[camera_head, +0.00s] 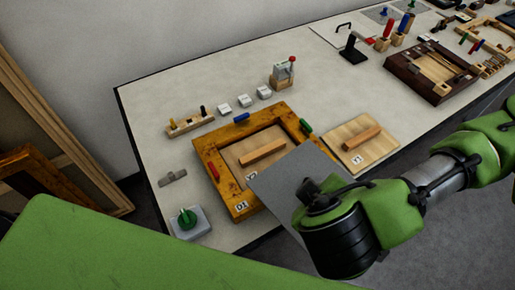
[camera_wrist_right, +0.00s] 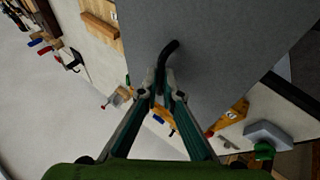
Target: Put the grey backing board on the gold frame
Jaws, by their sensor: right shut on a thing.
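The gold frame (camera_head: 240,198), labelled D1, lies flat on the table. A pale wooden panel (camera_head: 236,157) with a raised bar lies inside it. The grey backing board (camera_head: 283,178) is tilted and overlaps the frame's front right part in the head view. In the right wrist view, the board (camera_wrist_right: 225,45) fills the upper middle and has a dark curved handle (camera_wrist_right: 170,48). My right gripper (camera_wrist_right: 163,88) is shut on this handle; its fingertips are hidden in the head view. The height of the board over the frame is unclear. My left gripper is not in view.
A second wooden panel (camera_head: 345,150) with a bar lies right of the frame. A grey block with a green knob (camera_head: 187,220) stands near the table's front edge. A peg rack (camera_head: 190,123) and small white blocks (camera_head: 244,100) sit behind. A dark frame (camera_head: 423,75) lies farther right.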

